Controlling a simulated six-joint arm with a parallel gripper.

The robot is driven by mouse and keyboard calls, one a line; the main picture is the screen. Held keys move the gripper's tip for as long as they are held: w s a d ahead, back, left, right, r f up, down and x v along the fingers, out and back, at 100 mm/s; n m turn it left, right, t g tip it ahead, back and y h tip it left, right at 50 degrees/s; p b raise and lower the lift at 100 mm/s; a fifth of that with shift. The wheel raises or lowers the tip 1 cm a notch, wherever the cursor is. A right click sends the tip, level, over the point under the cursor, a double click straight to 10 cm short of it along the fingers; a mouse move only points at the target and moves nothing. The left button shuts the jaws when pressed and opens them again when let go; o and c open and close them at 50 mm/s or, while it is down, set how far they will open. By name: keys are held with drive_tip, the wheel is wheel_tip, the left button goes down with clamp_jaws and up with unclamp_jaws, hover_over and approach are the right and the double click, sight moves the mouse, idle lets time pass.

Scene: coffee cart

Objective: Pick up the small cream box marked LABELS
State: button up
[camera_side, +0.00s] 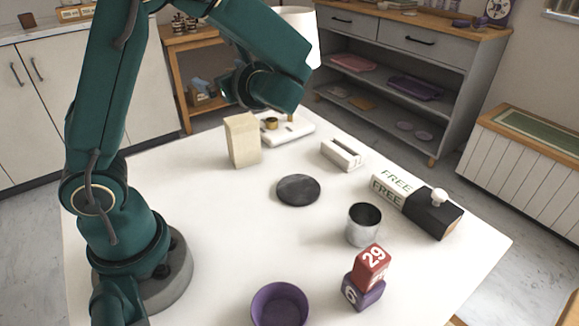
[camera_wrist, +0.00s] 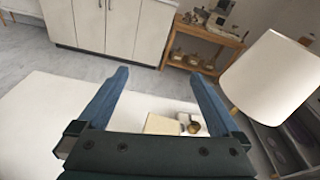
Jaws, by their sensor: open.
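No LABELS lettering is readable in either view. A tall cream box (camera_side: 242,140) stands upright at the back of the white table, left of the lamp base. In the wrist view a cream box top (camera_wrist: 163,124) shows low between my fingers, apart from them. My gripper (camera_wrist: 158,74) is open and empty, with its two blue fingers spread wide. In the side view my wrist hangs above the back of the table near the lamp, and the fingers are hidden there.
A lamp has a white shade (camera_wrist: 272,76) close to my right finger. A slotted white block (camera_side: 342,155), a dark round disc (camera_side: 298,190), a metal cup (camera_side: 363,225), a FREE box (camera_side: 388,191), stacked number cubes (camera_side: 366,278) and a purple bowl (camera_side: 280,306) stand on the table (camera_side: 215,225).

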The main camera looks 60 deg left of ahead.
sight(245, 131)
drive_tip(key=w+f+m, duration=0.1)
drive_tip(key=f, duration=0.3)
drive_tip(key=w+f+m+t+y, duration=0.1)
drive_tip(key=f, duration=0.3)
drive_tip(key=w+f+m+t, duration=0.1)
drive_tip(key=f, duration=0.4)
drive_tip(key=shift+w+f+y, duration=0.1)
drive_tip(key=shift+w+y, duration=0.15)
drive_tip(key=shift+y, duration=0.15)
drive_tip(key=shift+a+f, duration=0.15)
drive_tip(key=shift+a, duration=0.05)
drive_tip(key=shift+w+a, duration=0.2)
drive_tip(key=shift+a, duration=1)
drive_tip(key=shift+w+a, duration=0.15)
drive_tip(key=shift+a, duration=1.05)
drive_tip(key=c, duration=1.3)
drive_tip(key=shift+o, duration=0.2)
